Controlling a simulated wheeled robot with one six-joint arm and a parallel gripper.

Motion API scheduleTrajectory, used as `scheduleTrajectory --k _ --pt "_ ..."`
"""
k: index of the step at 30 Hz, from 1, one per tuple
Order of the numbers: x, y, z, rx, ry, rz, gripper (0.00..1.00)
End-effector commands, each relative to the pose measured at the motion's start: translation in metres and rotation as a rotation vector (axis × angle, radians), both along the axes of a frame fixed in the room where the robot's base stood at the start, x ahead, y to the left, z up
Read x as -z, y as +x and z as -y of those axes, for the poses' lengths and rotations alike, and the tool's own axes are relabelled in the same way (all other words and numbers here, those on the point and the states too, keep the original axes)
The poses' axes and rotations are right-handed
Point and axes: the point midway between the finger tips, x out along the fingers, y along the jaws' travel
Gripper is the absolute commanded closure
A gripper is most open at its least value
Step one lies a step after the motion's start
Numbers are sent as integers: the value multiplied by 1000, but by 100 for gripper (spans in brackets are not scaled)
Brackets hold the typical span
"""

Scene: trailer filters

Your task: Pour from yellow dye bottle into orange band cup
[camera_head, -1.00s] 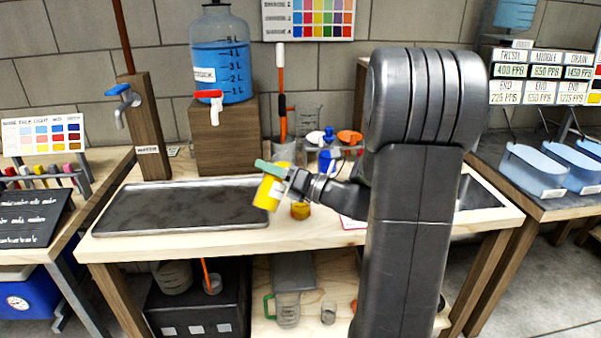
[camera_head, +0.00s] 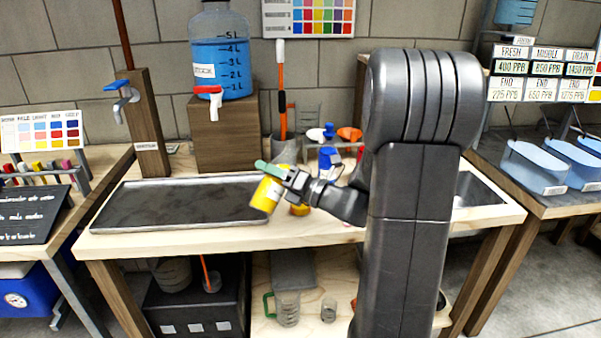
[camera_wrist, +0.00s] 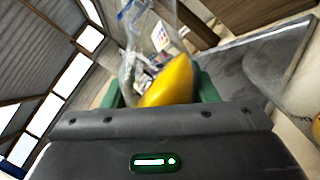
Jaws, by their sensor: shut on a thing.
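My gripper (camera_head: 273,172), with green fingers, is shut on the yellow dye bottle (camera_head: 267,195) above the front middle of the bench. The bottle is tilted, its lower end to the left. In the wrist view the yellow bottle (camera_wrist: 172,84) sits between the green fingers, with clear, blurred material beyond it. A small orange-yellow cup (camera_head: 300,209) stands on the bench just right of the bottle, partly hidden by my gripper. It looks like the orange band cup, but its band is not clear. I cannot tell whether any liquid is flowing.
A dark tray (camera_head: 170,205) lies on the bench at left. A blue-filled jug (camera_head: 222,70) with a red tap stands on a wooden block (camera_head: 222,140) behind. A rack with blue and orange items (camera_head: 335,143) is behind my gripper. Bare wood shows along the front edge.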

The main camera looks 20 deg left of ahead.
Motion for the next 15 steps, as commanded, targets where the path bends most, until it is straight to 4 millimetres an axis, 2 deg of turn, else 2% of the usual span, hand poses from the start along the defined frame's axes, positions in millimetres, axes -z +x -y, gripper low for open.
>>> scheduleTrajectory --k 15 --pt "11 -1 0 -1 7 -31 80"
